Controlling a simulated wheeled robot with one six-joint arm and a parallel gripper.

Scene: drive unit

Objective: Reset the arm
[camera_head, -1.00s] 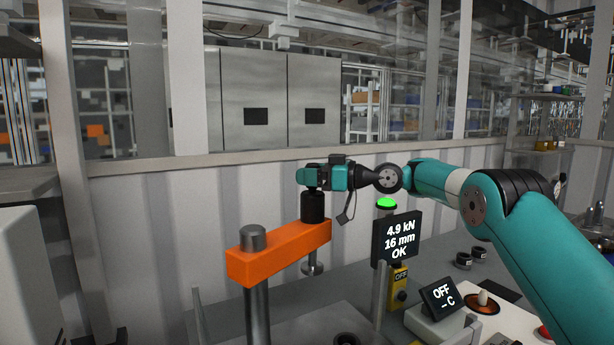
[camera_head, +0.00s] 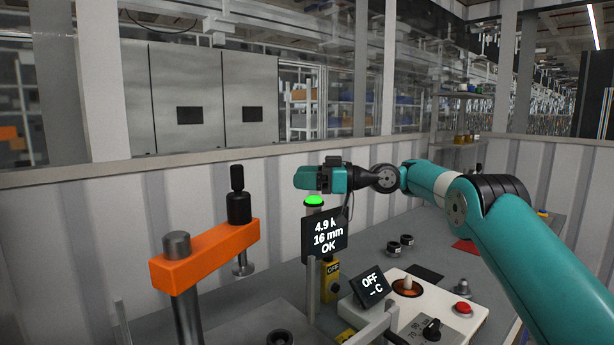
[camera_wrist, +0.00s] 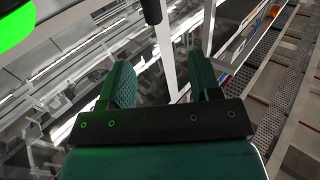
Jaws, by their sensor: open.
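My teal arm reaches in from the right in the head view. My gripper (camera_wrist: 160,82) is open and empty in the wrist view, its two teal fingers apart. In the head view the gripper end (camera_head: 305,178) points left, in the air above the display and to the right of the press handle. The orange press (camera_head: 205,257) stands at the left, with a black handle (camera_head: 237,180) upright on top. The handle is clear of the gripper. A dark end of a rod (camera_wrist: 151,10) shows at the top of the wrist view, beyond the fingers.
A display (camera_head: 325,236) reads 4.9 k, 16 mm, OK, with a lit green lamp (camera_head: 314,200) above it. A pale wall runs behind.

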